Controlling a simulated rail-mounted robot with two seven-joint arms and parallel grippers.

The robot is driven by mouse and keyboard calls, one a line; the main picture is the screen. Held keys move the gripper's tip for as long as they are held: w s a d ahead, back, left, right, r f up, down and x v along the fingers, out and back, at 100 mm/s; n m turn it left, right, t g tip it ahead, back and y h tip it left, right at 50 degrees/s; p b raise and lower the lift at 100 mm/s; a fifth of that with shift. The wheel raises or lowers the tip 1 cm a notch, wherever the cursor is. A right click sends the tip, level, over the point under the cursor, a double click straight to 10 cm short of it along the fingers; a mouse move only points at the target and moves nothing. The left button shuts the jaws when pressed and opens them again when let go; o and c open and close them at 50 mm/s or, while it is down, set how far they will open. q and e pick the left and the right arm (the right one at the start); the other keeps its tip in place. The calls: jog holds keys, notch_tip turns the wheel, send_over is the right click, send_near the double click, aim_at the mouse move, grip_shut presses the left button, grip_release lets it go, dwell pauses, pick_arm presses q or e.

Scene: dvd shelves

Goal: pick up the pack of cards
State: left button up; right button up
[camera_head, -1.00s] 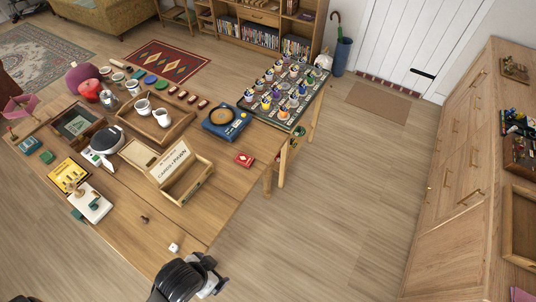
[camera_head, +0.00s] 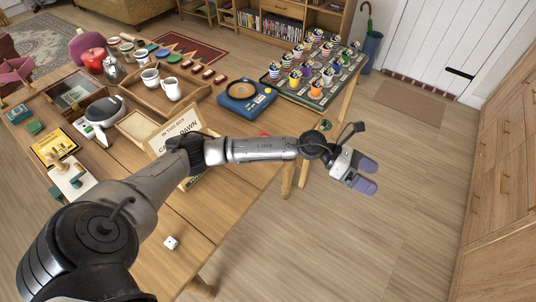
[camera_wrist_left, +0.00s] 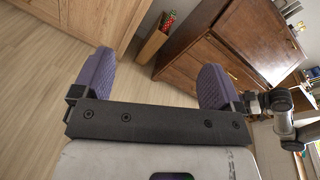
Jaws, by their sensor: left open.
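The pack of cards is probably the small red box (camera_head: 264,134) near the table's right edge in the head view. My left forearm hides most of it. My left gripper (camera_head: 368,175) is open and empty, with two purple fingers. It hangs over the floor, beyond the table's right edge, to the right of and lower in the picture than the red box. In the left wrist view the open fingers (camera_wrist_left: 156,60) stand well apart with only floor and furniture behind them; no cards show there. My right gripper is not in view.
A blue device with a round tan top (camera_head: 244,93) stands behind my forearm. A board of striped cups (camera_head: 318,72) is at the far right of the table. A wooden box with lettering is partly behind my arm. A white die (camera_head: 171,242) lies near the front.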

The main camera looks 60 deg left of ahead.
pick_arm(q)
jog(key=w+a+f+m+g+y+b, duration=0.25)
jog(key=a+f+m+y+b, duration=0.35)
jog(key=a, duration=0.6)
jog(key=s+a+f+n+g+y+b, duration=0.1)
jog(key=s+a+g+y+b, duration=0.25)
jog(key=a, duration=1.05)
jog(key=s+a+g+y+b, duration=0.2)
jog(key=s+a+y+b, duration=0.25)
jog(key=a, duration=0.95)
jog(key=f, duration=0.2)
jog(key=s+f, duration=0.1)
jog(key=f, duration=0.2)
jog(key=a+f+b, duration=0.1)
jog(key=f, duration=0.1)
jog(key=shift+s+f, duration=0.2)
jog(key=shift+f, duration=0.55)
jog(key=shift+w+a+f+b, duration=0.1)
jog(key=shift+f+b, duration=0.95)
jog(key=shift+f, duration=1.55)
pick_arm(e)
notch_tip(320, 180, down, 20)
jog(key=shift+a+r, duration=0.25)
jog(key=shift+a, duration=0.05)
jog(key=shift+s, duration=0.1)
pick_arm(q)
jog(key=c, duration=1)
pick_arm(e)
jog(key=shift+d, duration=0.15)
